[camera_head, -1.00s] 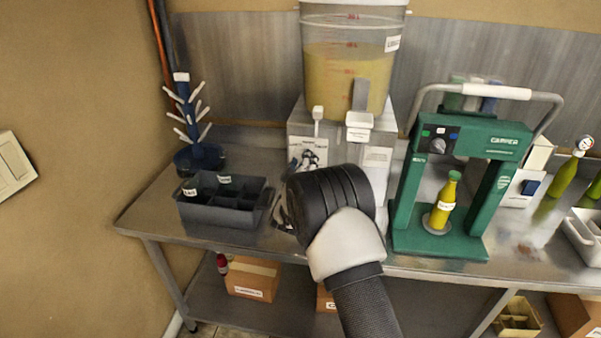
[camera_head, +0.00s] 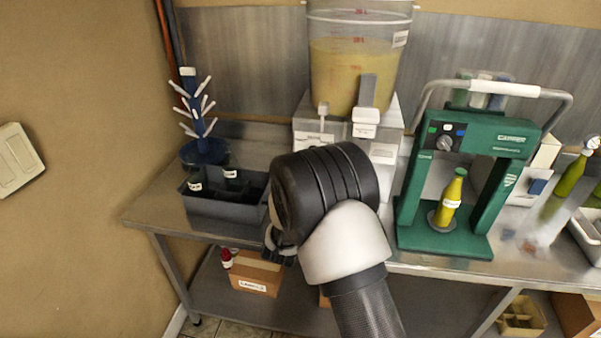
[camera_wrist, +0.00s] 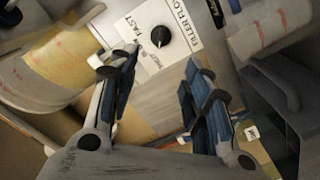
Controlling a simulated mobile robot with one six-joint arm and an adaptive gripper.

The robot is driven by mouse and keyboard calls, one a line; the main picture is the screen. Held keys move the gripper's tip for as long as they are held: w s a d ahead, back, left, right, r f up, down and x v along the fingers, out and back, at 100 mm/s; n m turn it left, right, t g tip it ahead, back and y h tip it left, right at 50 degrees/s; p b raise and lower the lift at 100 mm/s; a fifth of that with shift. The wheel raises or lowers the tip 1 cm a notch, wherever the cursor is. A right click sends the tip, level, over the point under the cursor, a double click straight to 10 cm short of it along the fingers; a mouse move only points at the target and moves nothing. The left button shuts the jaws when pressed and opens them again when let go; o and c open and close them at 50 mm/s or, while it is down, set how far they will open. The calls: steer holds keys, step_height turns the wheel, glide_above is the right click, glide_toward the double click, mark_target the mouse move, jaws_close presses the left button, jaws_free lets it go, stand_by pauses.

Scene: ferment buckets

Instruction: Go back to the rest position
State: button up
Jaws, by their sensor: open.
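My gripper (camera_head: 281,244) shows in the head view at the front edge of the steel table, low and to the right of the dark grey crate. My own wrist hides much of it. In the wrist view, its two blue-padded fingers (camera_wrist: 158,75) stand apart with nothing between them. Beyond them is a white panel (camera_wrist: 172,28) marked "FILLER FLOW" and "FAST", with a black knob.
The dark crate (camera_head: 222,207) holds dark bottles at its left. A clear bucket of yellow liquid (camera_head: 345,75) stands on a white stand behind my arm. A green capper (camera_head: 448,240) with a yellow bottle (camera_head: 449,203) stands right. A cardboard box (camera_head: 256,276) sits below.

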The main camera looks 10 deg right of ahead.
steer(key=s+a+r+m+g+y, duration=0.2)
steer(key=s+r+g+y, duration=0.35)
steer(key=s+r, duration=0.65)
steer(key=s+d+f+m+g, duration=0.1)
steer(key=s+d+g, duration=0.1)
steer(key=s, duration=0.9)
steer(key=s+d+f+m+g, duration=0.1)
steer(key=s+d+g, duration=0.1)
steer(key=s, duration=0.9)
steer(key=s+d+f+m+g, duration=0.1)
steer(key=s+d+g, duration=0.1)
steer(key=s, duration=1)
steer(key=shift+d+m+g, duration=0.3)
steer(key=shift+g, duration=0.25)
